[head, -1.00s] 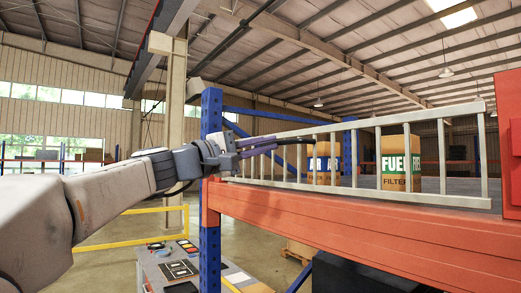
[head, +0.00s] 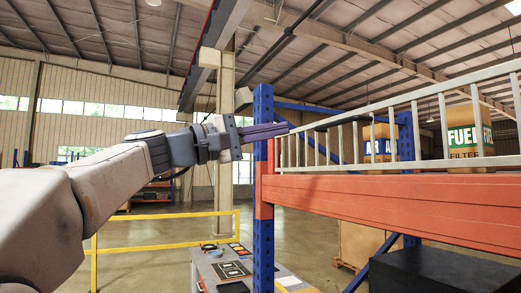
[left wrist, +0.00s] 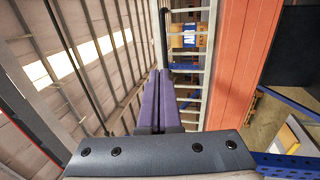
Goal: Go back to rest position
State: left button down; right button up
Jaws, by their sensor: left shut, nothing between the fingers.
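My left gripper (head: 287,129) is shut and empty, its purple fingers together, at the left end of the rack in the head view. It is near the blue upright (head: 263,190) and the pale railing (head: 340,145); whether it touches them I cannot tell. In the left wrist view the shut fingers (left wrist: 158,72) point up the picture, with the railing (left wrist: 207,75) just right of them. My left arm comes in from the left, raised. My right gripper is not in view.
An orange beam (head: 400,208) runs along the rack below the railing. Behind the railing stand a FUEL filter box (head: 468,138) and another box (head: 379,145). A control desk (head: 240,268) and yellow guard rail (head: 165,246) are lower left. Open floor lies beyond.

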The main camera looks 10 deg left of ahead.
pick_arm(q)
jog(key=s+d+f+m+g+y, duration=0.1)
jog(key=s+d+f+g+y, duration=0.2)
jog(key=f, duration=0.8)
jog(key=s+d+f+m+g+y+b, duration=0.1)
jog(key=s+d+f+g+y, duration=0.2)
jog(key=f, duration=0.9)
jog(key=s+d+f+m+g+y, duration=0.1)
jog(key=s+d+f+m+g, duration=0.3)
jog(key=f, duration=0.7)
jog(key=s+a+f+m+y, duration=0.4)
jog(key=s+f, duration=0.4)
jog(key=f, duration=0.4)
jog(key=s+a+f+m+g+y, duration=0.1)
jog(key=s+a+f+m+y, duration=0.3)
jog(key=s+f, duration=0.5)
notch_tip(320, 180, down, 3)
jog(key=shift+f+g+y, duration=0.1)
jog(key=shift+g+y, duration=0.2)
jog(key=shift+y, duration=0.2)
